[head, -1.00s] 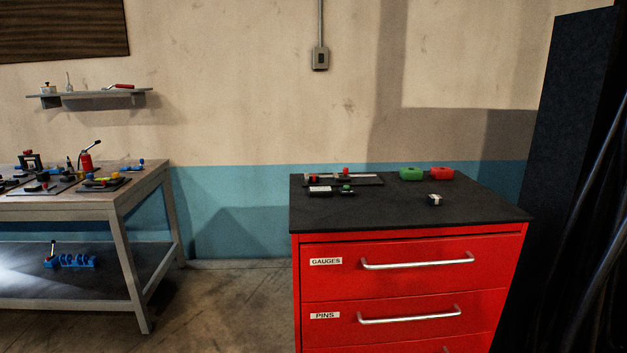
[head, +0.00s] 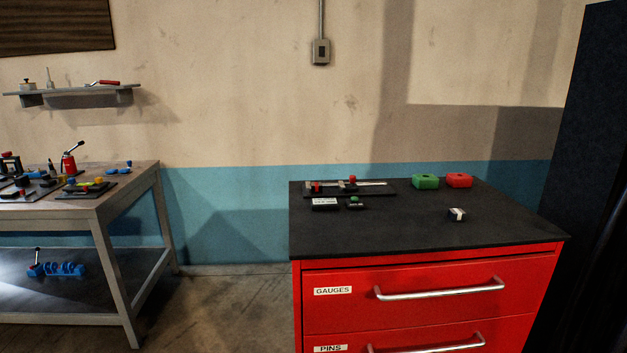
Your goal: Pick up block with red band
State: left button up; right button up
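I cannot pick out a block with a clear red band. On the black top of the red cabinet (head: 420,226), a small black-and-white block (head: 457,215) sits alone at the right. A red block (head: 459,180) and a green block (head: 425,181) stand side by side behind it. At the left, a dark flat fixture (head: 375,190) carries small red-topped parts (head: 352,180). In front of it lie a dark block with a white label (head: 324,204) and a small dark piece with a green top (head: 355,203). Neither of my grippers is in view.
A workbench (head: 130,175) with several tools and fixtures stands at the left, with a blue part (head: 62,270) on its lower shelf. A tall dark cabinet (head: 590,110) borders the right. The front of the cabinet top is clear, and bare floor lies between bench and cabinet.

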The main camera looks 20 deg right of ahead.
aim_at(316, 187)
jog(key=i+l, duration=0.15)
jog(key=i, duration=0.35)
jog(key=i+l, duration=0.15)
jog(key=i, duration=0.35)
jog(key=z, duration=1.8)
